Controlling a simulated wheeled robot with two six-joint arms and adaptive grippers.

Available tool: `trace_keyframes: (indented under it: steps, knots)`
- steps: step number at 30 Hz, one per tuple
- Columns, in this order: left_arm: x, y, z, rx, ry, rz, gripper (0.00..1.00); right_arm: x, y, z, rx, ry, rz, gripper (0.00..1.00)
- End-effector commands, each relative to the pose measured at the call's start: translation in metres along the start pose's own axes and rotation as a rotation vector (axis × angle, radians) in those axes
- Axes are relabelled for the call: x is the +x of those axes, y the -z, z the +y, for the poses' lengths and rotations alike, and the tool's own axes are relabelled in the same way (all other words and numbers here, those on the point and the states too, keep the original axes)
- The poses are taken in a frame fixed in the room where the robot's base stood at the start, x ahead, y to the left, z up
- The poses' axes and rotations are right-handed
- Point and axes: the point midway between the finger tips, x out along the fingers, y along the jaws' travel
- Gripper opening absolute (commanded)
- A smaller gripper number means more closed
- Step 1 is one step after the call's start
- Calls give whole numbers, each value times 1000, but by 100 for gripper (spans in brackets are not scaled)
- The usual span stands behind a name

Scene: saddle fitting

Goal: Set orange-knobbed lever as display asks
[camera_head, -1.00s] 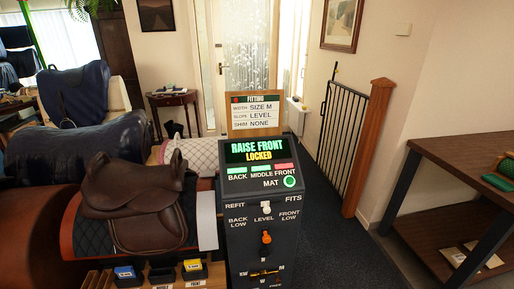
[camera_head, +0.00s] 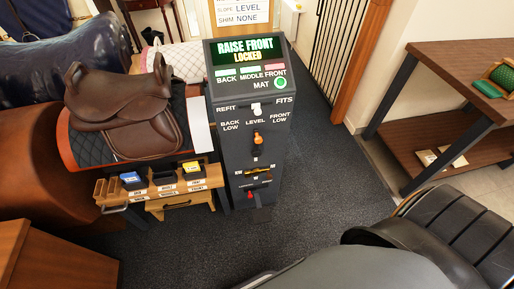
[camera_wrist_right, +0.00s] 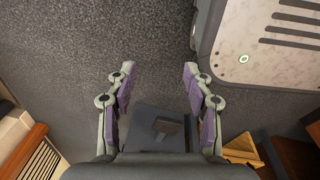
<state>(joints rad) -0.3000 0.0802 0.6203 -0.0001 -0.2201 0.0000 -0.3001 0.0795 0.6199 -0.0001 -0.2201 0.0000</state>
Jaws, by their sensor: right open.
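The dark control post (camera_head: 262,215) stands beside the saddle. Its display (camera_head: 245,48) reads RAISE FRONT, with LOCKED in yellow below. The orange-knobbed lever (camera_head: 258,138) is on the front face, its knob in the middle beneath the word LEVEL, between BACK LOW and FRONT LOW. A white switch (camera_head: 256,109) is above it, between REFIT and FITS. In the right wrist view my right gripper (camera_wrist_right: 160,72) is open and empty over grey carpet, with no lever between its fingers. My left gripper is not in view.
A brown saddle (camera_head: 125,95) sits on a stand left of the post. A red knob (camera_head: 250,195) is low on the post. A wooden table (camera_head: 450,70) stands right. Carpet between is clear.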

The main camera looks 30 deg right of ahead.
Motion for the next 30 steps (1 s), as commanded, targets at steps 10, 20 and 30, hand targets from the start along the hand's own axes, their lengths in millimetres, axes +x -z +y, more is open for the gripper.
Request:
trace_keyframes:
  steps: [10, 20, 30]
  knots:
    - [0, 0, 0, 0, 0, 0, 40, 0, 0, 0, 0, 0, 0, 52]
    - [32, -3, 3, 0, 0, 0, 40, -40, 203, -45, 9, 62, 521, 52]
    - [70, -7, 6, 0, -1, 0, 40, -308, 414, -11, 198, -107, 1353, 52]
